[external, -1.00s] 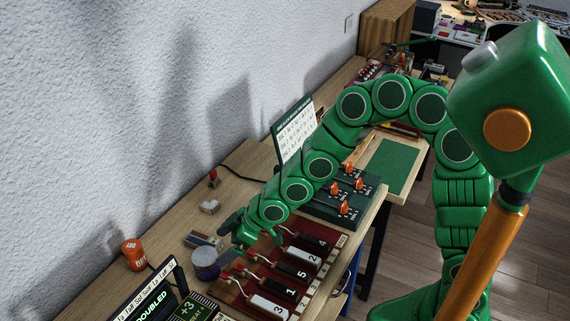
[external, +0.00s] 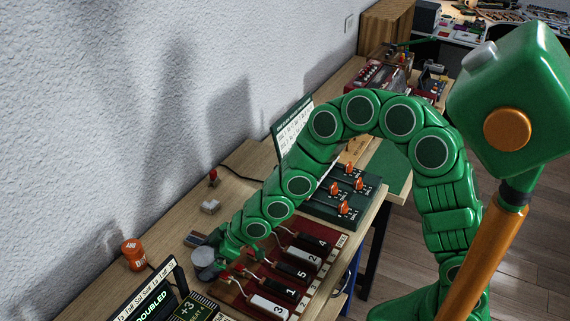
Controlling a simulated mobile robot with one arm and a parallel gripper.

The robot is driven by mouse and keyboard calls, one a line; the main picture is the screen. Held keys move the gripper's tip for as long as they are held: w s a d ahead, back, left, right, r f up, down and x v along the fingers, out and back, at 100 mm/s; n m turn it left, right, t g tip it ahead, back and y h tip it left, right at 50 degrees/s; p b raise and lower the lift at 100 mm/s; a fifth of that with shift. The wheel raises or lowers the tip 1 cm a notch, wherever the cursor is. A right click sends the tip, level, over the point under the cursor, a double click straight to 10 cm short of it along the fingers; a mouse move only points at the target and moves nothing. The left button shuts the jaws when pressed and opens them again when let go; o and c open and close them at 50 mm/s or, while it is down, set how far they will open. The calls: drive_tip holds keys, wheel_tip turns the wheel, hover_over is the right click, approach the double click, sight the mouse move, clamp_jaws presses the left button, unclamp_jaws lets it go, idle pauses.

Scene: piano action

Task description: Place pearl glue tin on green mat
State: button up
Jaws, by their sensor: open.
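A small round tin with a pale grey lid (external: 203,257), which looks like the pearl glue tin, stands on the wooden bench at the lower left, beside the red lever board. My gripper (external: 214,260) is open, low over the bench at the tin's right side. Its fingers overlap the tin's right edge, and I cannot tell whether they touch it. My arm hides part of the mat.
The red board (external: 312,277) with several numbered levers lies right of the tin. A dark green switch box (external: 343,191) with orange knobs and an upright sign (external: 290,130) stand between tin and mat.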

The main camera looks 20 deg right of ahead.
drive_tip(key=shift+x, duration=1.4)
drive_tip(key=c, duration=1.1)
drive_tip(key=shift+r, duration=0.1)
drive_tip(key=shift+r, duration=0.5)
wheel_tip(320, 180, up, 2)
drive_tip(key=shift+a+r, duration=0.1)
drive_tip(key=shift+r, duration=0.15)
drive_tip(key=s+d+r, duration=0.8)
drive_tip(key=d+r, duration=0.1)
drive_tip(key=d, duration=0.2)
drive_tip(key=shift+d+r, duration=0.2)
drive_tip(key=shift+d, duration=0.1)
